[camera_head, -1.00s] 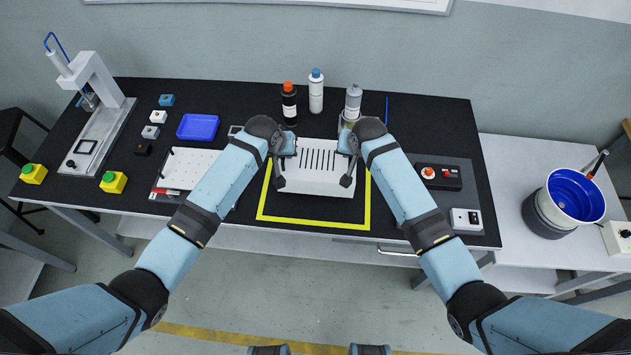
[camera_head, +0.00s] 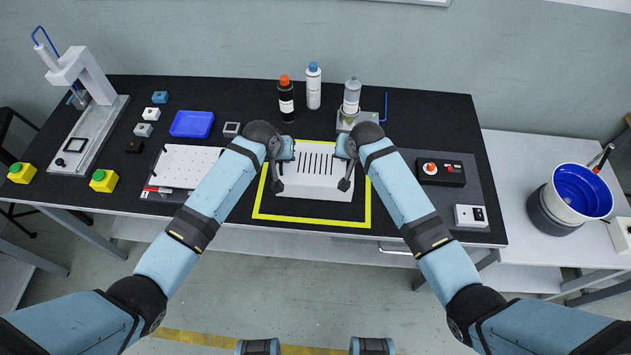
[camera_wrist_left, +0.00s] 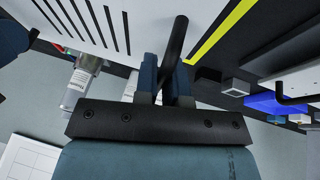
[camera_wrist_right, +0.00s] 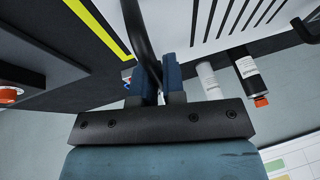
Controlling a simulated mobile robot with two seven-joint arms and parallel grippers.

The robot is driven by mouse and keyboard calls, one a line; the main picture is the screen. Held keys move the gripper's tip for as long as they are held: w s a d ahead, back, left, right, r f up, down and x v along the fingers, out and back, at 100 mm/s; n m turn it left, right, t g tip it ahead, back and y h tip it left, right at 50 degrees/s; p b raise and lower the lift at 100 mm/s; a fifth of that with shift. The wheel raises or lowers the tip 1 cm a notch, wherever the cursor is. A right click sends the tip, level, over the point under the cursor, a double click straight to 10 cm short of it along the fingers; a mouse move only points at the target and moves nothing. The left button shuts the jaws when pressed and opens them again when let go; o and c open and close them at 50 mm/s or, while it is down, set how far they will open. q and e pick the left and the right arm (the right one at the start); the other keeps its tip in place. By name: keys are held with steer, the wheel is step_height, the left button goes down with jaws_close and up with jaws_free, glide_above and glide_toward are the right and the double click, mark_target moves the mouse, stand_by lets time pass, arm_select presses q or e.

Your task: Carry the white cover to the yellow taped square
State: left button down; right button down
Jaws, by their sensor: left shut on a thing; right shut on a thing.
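The white cover (camera_head: 316,171), a box-like shell with a row of dark slots on top, is between my two grippers in the head view. It appears inside the yellow taped square (camera_head: 310,221), towards its rear part; whether it touches the table cannot be told. My left gripper (camera_head: 279,172) is shut on a dark handle (camera_wrist_left: 174,48) at the cover's left side. My right gripper (camera_head: 347,172) is shut on the matching dark handle (camera_wrist_right: 141,40) at its right side.
Behind the cover stand a black bottle (camera_head: 286,103), a white bottle (camera_head: 313,88) and a clear bottle (camera_head: 351,97). A white perforated plate (camera_head: 187,166) and blue tray (camera_head: 192,124) lie left. A black control box (camera_head: 440,170) lies right. Bare black mat shows within the square's front.

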arm_select(q)
steer(key=shift+f+b, duration=0.3)
steer(key=shift+f, duration=0.2)
arm_select(e)
steer(key=shift+f, duration=0.45)
arm_select(q)
steer(key=c, duration=1.2)
jaws_free()
steer(key=shift+r, duration=0.2)
arm_select(e)
steer(key=c, duration=1.2)
jaws_free()
steer(key=shift+r, duration=0.2)
steer(key=shift+s+d+r, duration=0.1)
steer(key=shift+s+r, duration=0.1)
steer(key=shift+r, duration=0.3)
arm_select(q)
steer(key=v, duration=1.2)
arm_select(e)
steer(key=v, duration=1.1)
